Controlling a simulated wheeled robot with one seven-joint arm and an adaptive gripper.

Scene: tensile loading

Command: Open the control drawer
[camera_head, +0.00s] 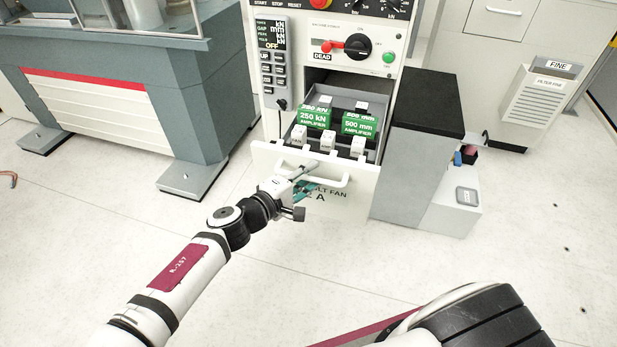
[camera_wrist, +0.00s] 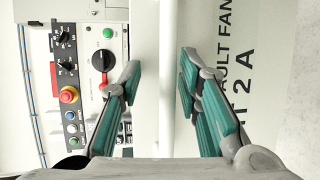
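The control drawer (camera_head: 350,190) is pulled out of the grey-white cabinet, and its inside shows in the head view. Its white front carries a handle bar (camera_head: 325,182) and partly hidden print ending "ULT FAN" and "2 A". Inside are green amplifier modules marked "250 kN" (camera_head: 313,119) and "500 mm" (camera_head: 357,127). My gripper (camera_head: 306,185) is at the left part of the handle. In the wrist view my gripper (camera_wrist: 160,88) has its teal fingers apart on either side of the white handle bar (camera_wrist: 167,60), with a visible gap on the left.
A dark-topped grey block (camera_head: 428,105) stands close at the right of the drawer. A machine base (camera_head: 190,95) stands at the left. The floor in front is clear.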

